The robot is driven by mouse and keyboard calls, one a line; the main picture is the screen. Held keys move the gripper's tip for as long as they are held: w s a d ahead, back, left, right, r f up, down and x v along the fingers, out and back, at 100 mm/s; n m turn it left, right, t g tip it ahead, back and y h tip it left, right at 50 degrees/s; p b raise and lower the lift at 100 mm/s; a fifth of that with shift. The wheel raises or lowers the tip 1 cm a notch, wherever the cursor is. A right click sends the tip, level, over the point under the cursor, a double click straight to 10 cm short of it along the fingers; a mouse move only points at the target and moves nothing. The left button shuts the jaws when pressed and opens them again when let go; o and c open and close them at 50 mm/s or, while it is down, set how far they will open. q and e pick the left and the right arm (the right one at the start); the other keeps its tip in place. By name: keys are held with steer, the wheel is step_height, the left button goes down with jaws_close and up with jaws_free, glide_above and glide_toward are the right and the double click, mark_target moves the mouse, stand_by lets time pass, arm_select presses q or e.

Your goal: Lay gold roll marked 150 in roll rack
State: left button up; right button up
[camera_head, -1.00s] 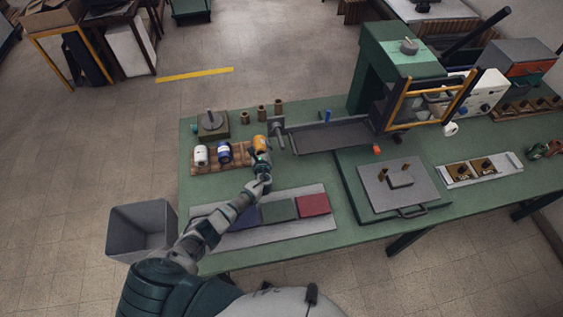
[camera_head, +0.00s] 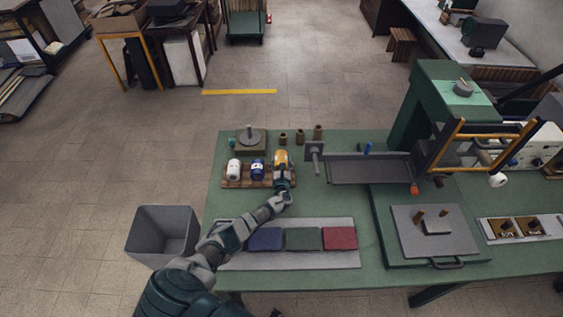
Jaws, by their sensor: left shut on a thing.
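The gold roll (camera_head: 280,157) is at the right end of the wooden roll rack (camera_head: 233,182), at the far end of my left gripper (camera_head: 283,178). My left gripper is shut on the gold roll. The roll's marking is too small to read. I cannot tell whether the roll rests in the rack or is held just above it. My right gripper is not in view.
A round-topped block (camera_head: 251,140) and several small brown cylinders stand behind the rack. A green press (camera_head: 432,110) with a grey tray (camera_head: 370,169) stands to the right. Blue, green and red covers (camera_head: 339,238) lie in front. A grey bin (camera_head: 162,235) stands left of the table.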

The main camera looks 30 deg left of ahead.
mark_target(281, 156)
arm_select(q)
steer(key=shift+a+f+b, duration=0.1)
steer(key=shift+f+b, duration=2.4)
steer(key=shift+f, duration=0.4)
steer(key=o, duration=1.3)
steer(key=shift+o, duration=0.2)
steer(key=shift+r, duration=0.1)
step_height(281, 156, up, 10)
steer(key=shift+f, duration=0.15)
